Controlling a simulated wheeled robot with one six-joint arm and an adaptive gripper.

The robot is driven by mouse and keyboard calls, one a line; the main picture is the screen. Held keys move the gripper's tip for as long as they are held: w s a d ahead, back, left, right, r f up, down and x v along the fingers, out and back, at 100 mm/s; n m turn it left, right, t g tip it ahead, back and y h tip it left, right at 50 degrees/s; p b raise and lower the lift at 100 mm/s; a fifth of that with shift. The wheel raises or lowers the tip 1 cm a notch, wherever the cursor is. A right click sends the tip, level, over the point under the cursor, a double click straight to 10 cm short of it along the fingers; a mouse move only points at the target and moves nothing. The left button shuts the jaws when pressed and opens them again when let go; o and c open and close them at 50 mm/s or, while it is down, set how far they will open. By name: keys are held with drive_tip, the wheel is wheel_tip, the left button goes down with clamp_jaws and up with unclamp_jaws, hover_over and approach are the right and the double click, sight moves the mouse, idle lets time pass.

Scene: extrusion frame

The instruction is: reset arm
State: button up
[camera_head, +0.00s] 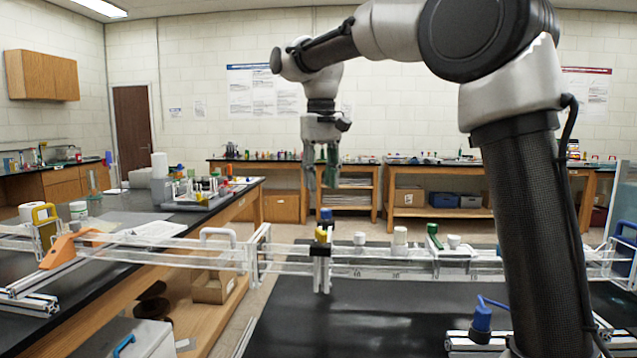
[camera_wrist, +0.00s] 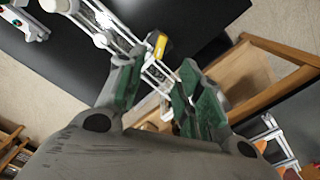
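My gripper (camera_head: 321,180) hangs from my arm with its fingers pointing down, in the air above the extrusion frame (camera_head: 200,258). In the wrist view my gripper (camera_wrist: 156,75) shows two green-padded fingers standing apart with a gap between them. Nothing is held in the gap. A yellow part (camera_wrist: 160,46) on the frame shows beyond the fingertips, well below them. In the head view a block with yellow and blue parts (camera_head: 322,234) stands on the frame below my gripper, apart from it.
White knobs (camera_head: 400,236) and a green-handled part (camera_head: 434,236) line the frame. A blue-capped part (camera_head: 482,318) is at the lower right. A cluttered wooden bench (camera_head: 225,198) is at left. Shelved benches (camera_head: 437,211) stand at the back wall. The air around my gripper looks clear.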

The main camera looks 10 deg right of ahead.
drive_tip(key=shift+n, duration=0.5)
wheel_tip(320, 180, down, 5)
drive_tip(key=shift+r, duration=0.1)
drive_tip(key=s+d+f+m+t, duration=0.1)
drive_tip(key=s+d+f, duration=0.3)
drive_tip(key=s+d, duration=0.6)
drive_tip(key=s+d+f+m+t, duration=0.2)
drive_tip(key=s+d, duration=0.8)
drive_tip(key=s, duration=0.8)
wheel_tip(320, 180, down, 2)
drive_tip(key=shift+f+t, duration=0.15)
drive_tip(key=shift+t, duration=0.55)
